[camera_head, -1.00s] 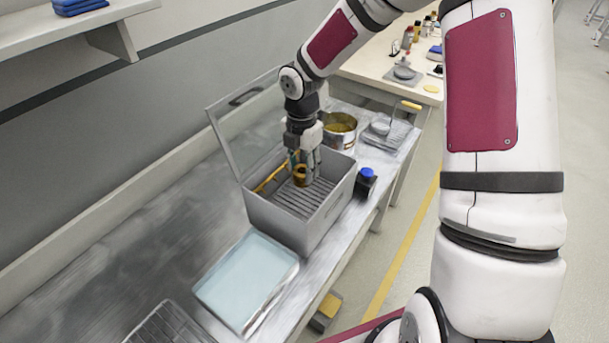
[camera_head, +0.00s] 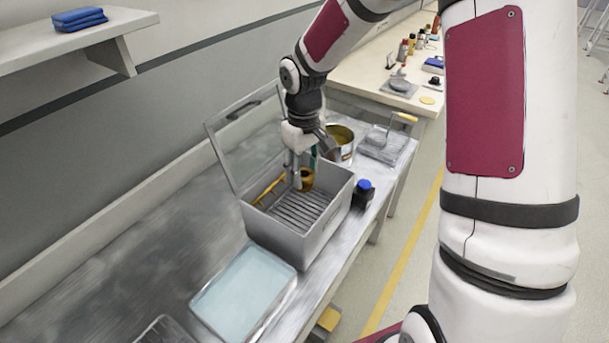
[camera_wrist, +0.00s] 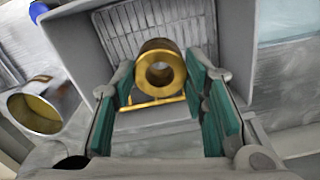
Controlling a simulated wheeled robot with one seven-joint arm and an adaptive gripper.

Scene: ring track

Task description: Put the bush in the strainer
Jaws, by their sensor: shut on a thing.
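The bush (camera_head: 307,181) is a brass-coloured ring with a thick wall. In the wrist view the bush (camera_wrist: 160,68) sits between the green-padded fingertips of my gripper (camera_wrist: 163,80), its bore facing the camera. My gripper (camera_head: 303,180) is shut on it and points down inside the open grey box. A wire grid with a yellow bar (camera_head: 268,190), which looks like a strainer basket, lies in this box; the grid (camera_wrist: 150,28) also shows beyond the bush in the wrist view. The bush appears above the grid; whether they touch cannot be told.
The grey box (camera_head: 300,236) has its lid (camera_head: 243,140) raised at the back left. A pot (camera_head: 341,140), a wire basket with a yellow handle (camera_head: 385,147) and a blue-capped bottle (camera_head: 364,192) stand near it. A pale blue tray (camera_head: 243,292) lies in front.

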